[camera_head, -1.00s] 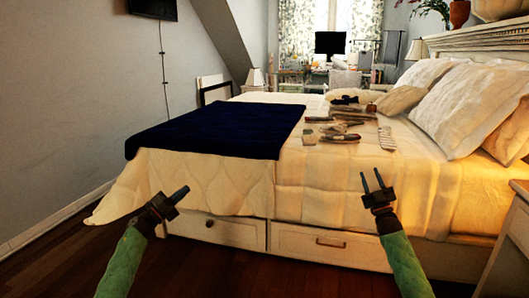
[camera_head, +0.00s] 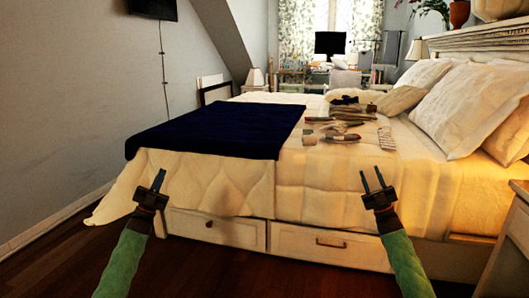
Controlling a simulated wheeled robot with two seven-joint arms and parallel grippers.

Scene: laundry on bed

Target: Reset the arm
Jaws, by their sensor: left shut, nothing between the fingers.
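My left gripper (camera_head: 158,180) is at the lower left, in front of the bed's near side, pointing up and away. Its fingers are shut with nothing between them. My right gripper (camera_head: 371,179) is at the lower middle right, also in front of the bed's near side. Its two fingers stand apart with nothing visible between them. Both green-sleeved arms are mine and come in from the bottom edge.
The bed (camera_head: 320,185) has a dark blue blanket (camera_head: 215,130) at its foot. Several small clothing items (camera_head: 340,130) lie in the middle. White pillows (camera_head: 470,105) lie at the right. Drawers (camera_head: 318,242) run under the bed. Dark floor lies at left.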

